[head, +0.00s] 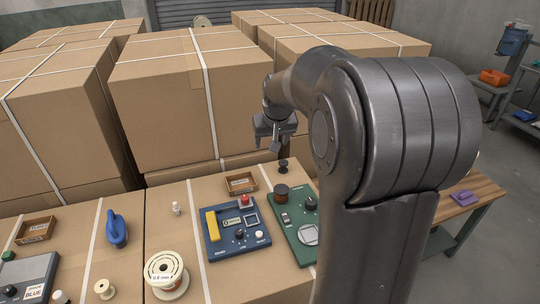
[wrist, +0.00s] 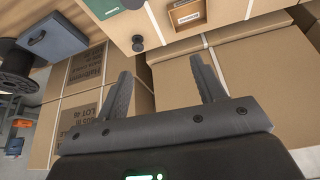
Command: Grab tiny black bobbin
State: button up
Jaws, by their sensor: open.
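The tiny black bobbin (head: 283,166) stands near the back edge of the carton top, just behind the green panel (head: 300,226). In the wrist view the bobbin (wrist: 138,43) is beyond my fingertips, in the gap between them but left of its middle. My gripper (head: 275,142) hangs above and behind the bobbin in the head view, apart from it. In the wrist view my gripper (wrist: 162,72) is open, with nothing between its fingers.
A small labelled cardboard tray (head: 241,183) is left of the bobbin. A blue control panel (head: 236,232) lies farther left. Tall strapped cartons (head: 160,110) rise behind.

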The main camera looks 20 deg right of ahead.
jog(key=w+d+f, duration=0.4)
jog(key=w+f, duration=0.3)
jog(key=w, duration=0.1)
send_near(283, 163)
jog(key=shift+m, duration=0.4)
jog(key=x, duration=0.6)
jog(key=shift+a, duration=0.2)
jog(key=shift+d+x, duration=0.2)
jog(key=shift+x, duration=1.1)
jog(key=shift+d+x, duration=0.15)
jog(key=shift+x, duration=1.15)
jog(key=shift+c, duration=0.2)
jog(key=c, duration=1)
